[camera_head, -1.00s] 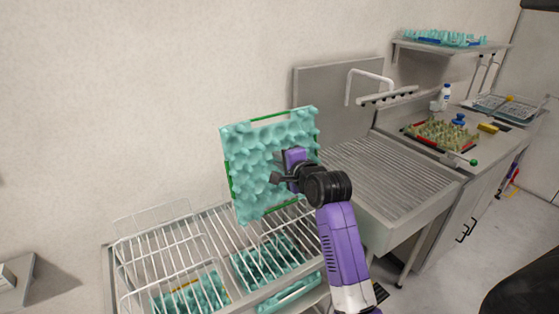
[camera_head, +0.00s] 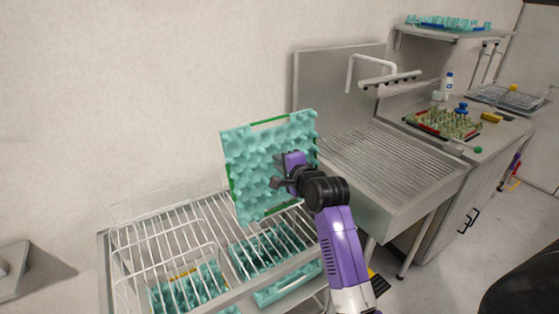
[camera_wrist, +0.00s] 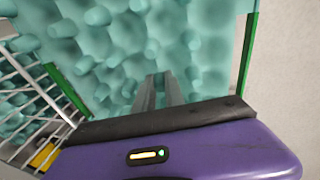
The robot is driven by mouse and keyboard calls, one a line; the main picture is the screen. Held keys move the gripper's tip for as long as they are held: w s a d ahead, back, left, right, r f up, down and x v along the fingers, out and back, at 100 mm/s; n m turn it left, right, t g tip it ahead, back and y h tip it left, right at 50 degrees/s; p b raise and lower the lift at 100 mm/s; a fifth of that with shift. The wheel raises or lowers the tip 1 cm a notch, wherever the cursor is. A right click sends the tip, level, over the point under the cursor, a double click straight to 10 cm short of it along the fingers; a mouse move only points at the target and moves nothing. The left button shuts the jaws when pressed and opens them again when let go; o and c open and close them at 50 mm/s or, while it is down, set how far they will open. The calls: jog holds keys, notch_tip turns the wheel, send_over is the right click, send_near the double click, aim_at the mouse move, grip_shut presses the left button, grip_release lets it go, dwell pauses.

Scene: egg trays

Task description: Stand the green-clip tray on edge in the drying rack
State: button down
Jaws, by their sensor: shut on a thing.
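The green-clip tray (camera_head: 258,165) is a teal, bumpy egg tray with green clips along its edges. It is held upright in the air, its lower edge close above the back right of the drying rack. My gripper (camera_head: 284,174) is shut on the tray near its right side. In the wrist view the gripper's fingers (camera_wrist: 160,92) meet the tray's bumpy face (camera_wrist: 120,40), with a green clip (camera_wrist: 247,55) at the right. The white wire drying rack (camera_head: 205,243) stands at the lower left. I cannot tell whether the tray touches the wires.
Teal trays (camera_head: 195,288) lie below the rack wires, one with a yellow clip. A ribbed steel sink drainer (camera_head: 385,170) is to the right. Beyond it, a counter holds a red-clip tray (camera_head: 418,124) and a bottle (camera_head: 446,84). A wall shelf (camera_head: 455,37) bears a blue-clip tray.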

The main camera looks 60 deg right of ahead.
jog(key=shift+f+b, duration=1.7)
jog(key=shift+f, duration=1.5)
jog(key=c, duration=1.3)
grip_release()
jog(key=shift+c, duration=0.2)
jog(key=p+v, duration=0.4)
jog(key=v, duration=0.4)
jog(key=shift+p, duration=0.3)
